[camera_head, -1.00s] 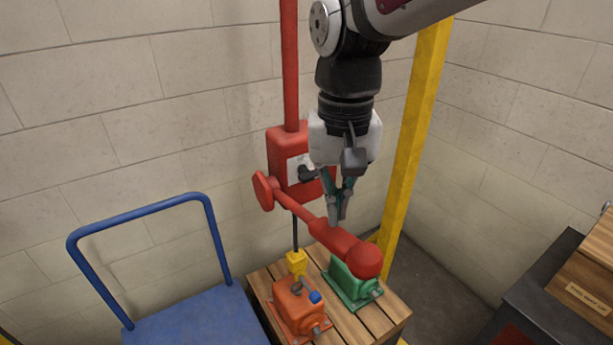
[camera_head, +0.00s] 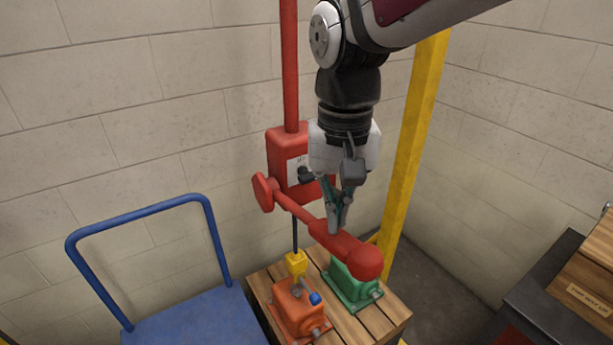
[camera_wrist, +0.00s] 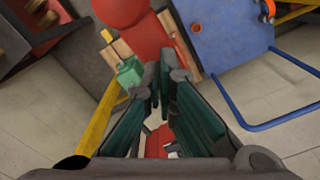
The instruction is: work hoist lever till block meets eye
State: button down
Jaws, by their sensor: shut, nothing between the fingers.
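The red hoist body (camera_head: 287,160) stands on a red post against the wall. Its red lever (camera_head: 325,236) slopes down to the right and ends in a round knob; in the wrist view the lever (camera_wrist: 148,45) shows beyond the fingertips. My gripper (camera_head: 338,226) is shut and empty, fingers pointing down at the lever's thick grip; I cannot tell whether they touch it. It also shows in the wrist view (camera_wrist: 165,78). The yellow block (camera_head: 295,263) hangs on a dark line just above the orange motor (camera_head: 298,308). The grey eye (camera_head: 296,291) on that motor is small and partly unclear.
A green motor (camera_head: 352,287) sits beside the orange one on a wooden pallet (camera_head: 345,325), partly under the lever. A blue cart (camera_head: 195,318) stands left. A yellow post (camera_head: 412,130) rises close right of my gripper. A dark bench (camera_head: 535,295) stands at right.

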jog(key=shift+f, duration=0.15)
dwell(0.5)
jog(key=shift+f+b, duration=0.3)
jog(key=shift+f, duration=0.8)
jog(key=shift+s+d+f+b, duration=0.15)
jog(key=shift+f+b, duration=0.15)
jog(key=shift+f, duration=0.6)
jog(key=shift+s+d+f+b, duration=0.15)
jog(key=shift+f+b, duration=0.15)
jog(key=shift+f, duration=0.55)
jog(key=shift+s+f+b, duration=0.15)
jog(key=shift+f+b, duration=0.15)
jog(key=shift+f, duration=0.6)
jog(key=shift+w+f+b, duration=0.1)
jog(key=shift+f+b, duration=1.2)
jog(key=shift+f, duration=1.5)
